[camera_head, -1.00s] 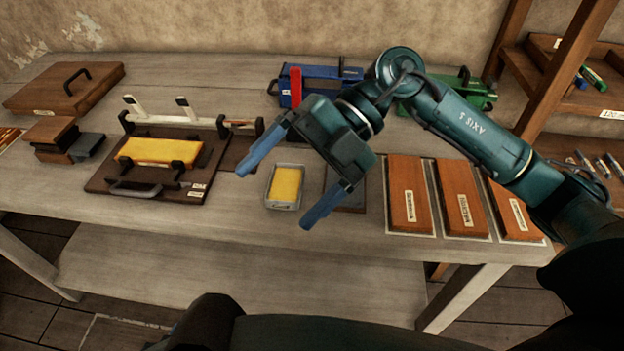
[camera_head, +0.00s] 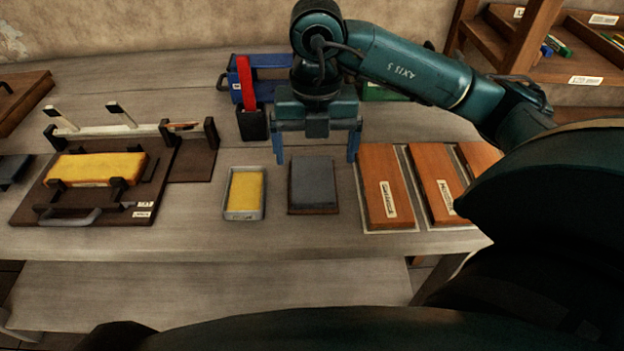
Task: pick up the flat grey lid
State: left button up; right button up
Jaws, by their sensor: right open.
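The flat grey lid (camera_head: 312,183) lies on a thin dark brown base or mat on the table, in the middle of the head view. My right gripper (camera_head: 317,158) is open and empty, with its fingers pointing down above the lid's far end. One blue finger is to the left of the lid's far edge and the other to the right. I cannot tell the exact height of the fingertips over the table. The left gripper is not in view.
A grey tin with a yellow block (camera_head: 244,214) stands just left of the lid. Labelled wooden boards (camera_head: 386,188) lie to the right. A dark cup with a red piece (camera_head: 252,124) stands behind. A fixture with a yellow block (camera_head: 95,167) is at left.

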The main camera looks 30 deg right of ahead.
aim_at(312, 178)
jog(key=f, duration=0.5)
jog(key=shift+w+a+f, duration=0.1)
jog(key=shift+a+f, duration=0.05)
jog(key=shift+a, duration=0.05)
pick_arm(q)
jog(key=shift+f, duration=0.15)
pick_arm(e)
jog(key=c, duration=1.1)
